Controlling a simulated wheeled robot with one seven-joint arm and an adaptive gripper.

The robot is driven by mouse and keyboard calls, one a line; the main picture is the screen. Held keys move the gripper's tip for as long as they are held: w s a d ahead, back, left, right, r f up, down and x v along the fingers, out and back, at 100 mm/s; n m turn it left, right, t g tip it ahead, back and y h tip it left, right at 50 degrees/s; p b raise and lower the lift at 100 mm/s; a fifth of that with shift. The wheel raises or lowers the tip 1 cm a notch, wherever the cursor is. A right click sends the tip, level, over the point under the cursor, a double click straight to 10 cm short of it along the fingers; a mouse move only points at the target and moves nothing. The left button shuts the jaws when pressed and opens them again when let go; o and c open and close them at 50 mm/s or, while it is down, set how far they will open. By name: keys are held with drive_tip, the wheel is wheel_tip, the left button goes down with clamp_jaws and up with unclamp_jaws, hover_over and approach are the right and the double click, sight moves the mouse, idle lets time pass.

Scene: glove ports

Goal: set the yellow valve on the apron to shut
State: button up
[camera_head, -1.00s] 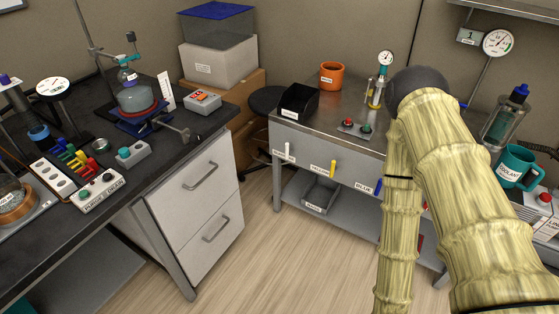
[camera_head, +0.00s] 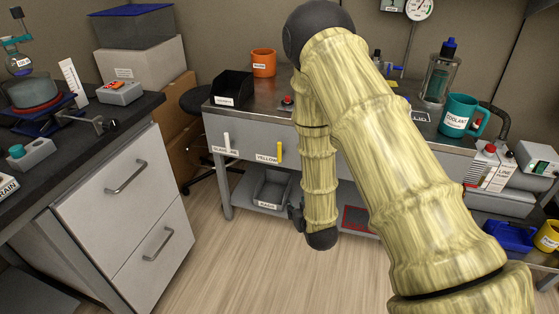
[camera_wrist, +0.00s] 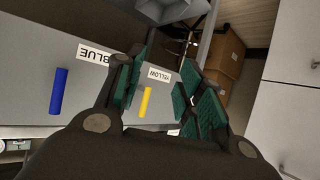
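The yellow valve handle (camera_head: 280,152) hangs upright on the pale front apron (camera_head: 247,134) of the steel bench, beside a label reading YELLOW (camera_head: 267,158). In the wrist view the yellow handle (camera_wrist: 145,102) shows between the teal-padded fingers of my gripper (camera_wrist: 166,92). The fingers are spread open, with nothing between the pads that I can see gripped. The handle lies beyond the fingers, nearer the left one; contact is not visible. In the head view my gripper (camera_head: 296,213) is mostly hidden behind my arm, low in front of the bench.
A blue handle (camera_wrist: 58,92) is left of the yellow one in the wrist view. A white handle (camera_head: 227,141) is on the apron's left. A grey bin (camera_head: 271,189) sits on the lower shelf. A drawer cabinet (camera_head: 128,210) stands left; floor between is clear.

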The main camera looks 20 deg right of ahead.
drive_tip(key=w+r+t+b, duration=0.3)
drive_tip(key=w, duration=0.4)
drive_tip(key=t+b, duration=0.3)
drive_tip(key=b, duration=0.1)
approach(280, 147)
drive_tip(key=shift+n+y, duration=0.3)
drive_tip(key=w+b, duration=0.1)
drive_tip(key=w, duration=0.4)
drive_tip(key=w+b, duration=0.1)
drive_tip(key=w, duration=0.5)
drive_tip(key=shift+d, duration=0.2)
clamp_jaws()
